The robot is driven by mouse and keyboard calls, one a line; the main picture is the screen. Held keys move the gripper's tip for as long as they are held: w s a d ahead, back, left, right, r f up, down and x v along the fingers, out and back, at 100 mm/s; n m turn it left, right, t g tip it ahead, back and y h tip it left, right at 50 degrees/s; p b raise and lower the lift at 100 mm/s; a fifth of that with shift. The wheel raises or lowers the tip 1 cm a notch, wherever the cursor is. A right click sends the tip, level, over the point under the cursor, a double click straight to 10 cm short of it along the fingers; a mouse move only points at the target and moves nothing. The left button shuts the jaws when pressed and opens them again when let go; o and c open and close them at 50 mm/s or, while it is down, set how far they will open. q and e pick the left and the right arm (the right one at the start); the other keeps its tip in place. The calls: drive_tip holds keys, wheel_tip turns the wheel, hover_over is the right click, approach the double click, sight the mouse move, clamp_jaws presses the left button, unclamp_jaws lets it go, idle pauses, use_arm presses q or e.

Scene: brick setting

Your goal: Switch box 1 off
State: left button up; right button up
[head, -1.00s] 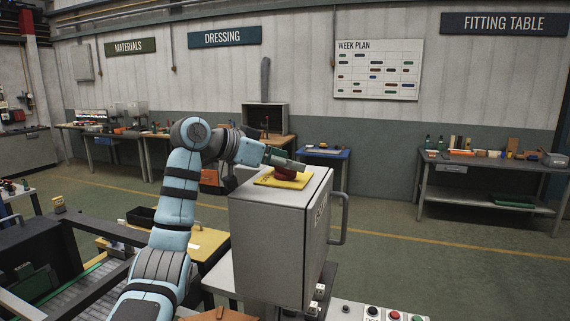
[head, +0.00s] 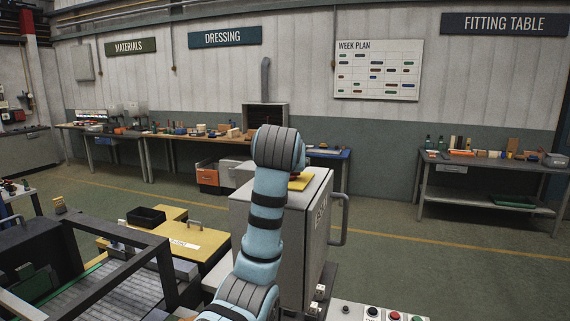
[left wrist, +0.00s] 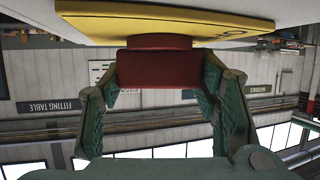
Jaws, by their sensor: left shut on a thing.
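A grey metal box (head: 318,235) with a side handle stands in the middle of the head view, lettering on its right face. The yellow plate (head: 301,181) on its top shows only in part, because my left arm is in front of it. In the left wrist view the yellow plate (left wrist: 220,30) carries a red switch knob (left wrist: 160,70). My left gripper (left wrist: 158,85) is shut on the red knob, one green finger at each side. In the head view the gripper and knob are hidden behind my arm. My right gripper is not in view.
A panel with push buttons (head: 385,314) is at the bottom. Workbenches line the wall. The floor to the right is clear.

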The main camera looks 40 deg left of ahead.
use_arm(q)
drive_tip(key=n+g+y, duration=0.4)
drive_tip(key=n+g, duration=0.1)
drive_tip(key=shift+r+n+y, duration=0.1)
drive_tip(key=shift+n+y, duration=0.2)
drive_tip(key=shift+n, duration=0.1)
idle(0.3)
drive_tip(key=o, duration=1.2)
drive_tip(key=shift+c, duration=0.2)
drive_tip(key=v, duration=1.2)
drive_tip(key=shift+w+d, duration=0.1)
drive_tip(key=shift+d, duration=0.1)
drive_tip(key=shift+w+a, duration=0.1)
drive_tip(key=shift+a, duration=0.2)
